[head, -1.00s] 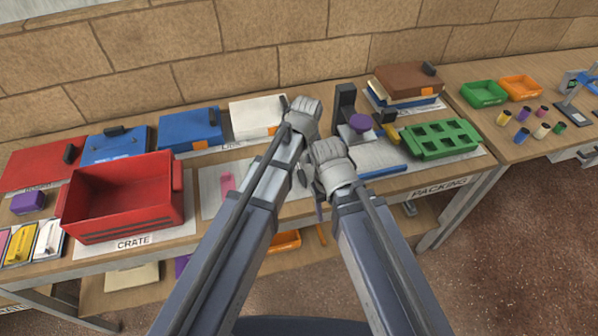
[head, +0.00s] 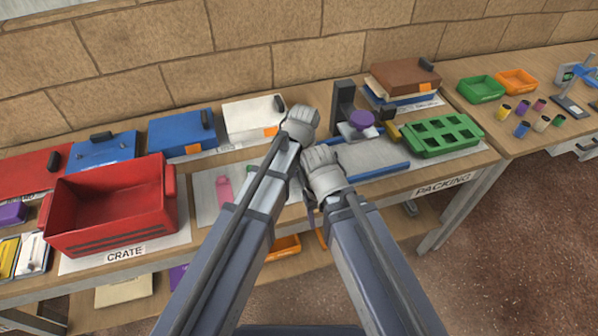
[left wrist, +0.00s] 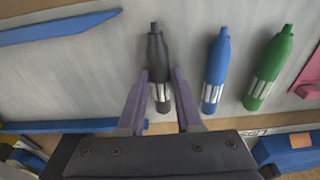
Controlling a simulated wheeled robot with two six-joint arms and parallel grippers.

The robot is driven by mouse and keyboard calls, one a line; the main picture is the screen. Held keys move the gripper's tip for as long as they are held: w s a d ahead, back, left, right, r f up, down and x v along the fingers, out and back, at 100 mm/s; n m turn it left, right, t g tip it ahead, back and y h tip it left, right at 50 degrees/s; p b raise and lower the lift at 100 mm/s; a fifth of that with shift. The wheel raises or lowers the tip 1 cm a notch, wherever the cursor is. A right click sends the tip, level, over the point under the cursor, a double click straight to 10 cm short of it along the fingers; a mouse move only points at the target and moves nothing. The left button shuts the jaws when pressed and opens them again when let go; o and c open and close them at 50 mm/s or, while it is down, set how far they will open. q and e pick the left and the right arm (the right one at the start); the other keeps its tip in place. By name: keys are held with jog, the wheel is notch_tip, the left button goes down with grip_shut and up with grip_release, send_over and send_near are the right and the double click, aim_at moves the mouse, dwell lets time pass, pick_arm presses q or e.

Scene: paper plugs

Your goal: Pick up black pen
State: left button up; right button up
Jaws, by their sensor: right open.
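The black pen (left wrist: 157,68) lies on a grey board in the left wrist view, with a white striped band on its body. My left gripper (left wrist: 160,74) is open, with one finger on each side of the pen and small gaps between. In the head view my left gripper (head: 300,124) is over the bench, and its hand and arm hide the black pen. My right gripper (head: 322,172) is open beside it, lower and to the right; its fingertips are hard to see.
A blue pen (left wrist: 215,70) and a green pen (left wrist: 267,68) lie right of the black pen. A red crate (head: 110,210) stands at left. A black stand (head: 343,98) and a green tray (head: 440,137) stand at right. A pink item (head: 224,189) lies on the board.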

pick_arm(q)
grip_shut()
pick_arm(e)
jog(key=shift+r, duration=0.1)
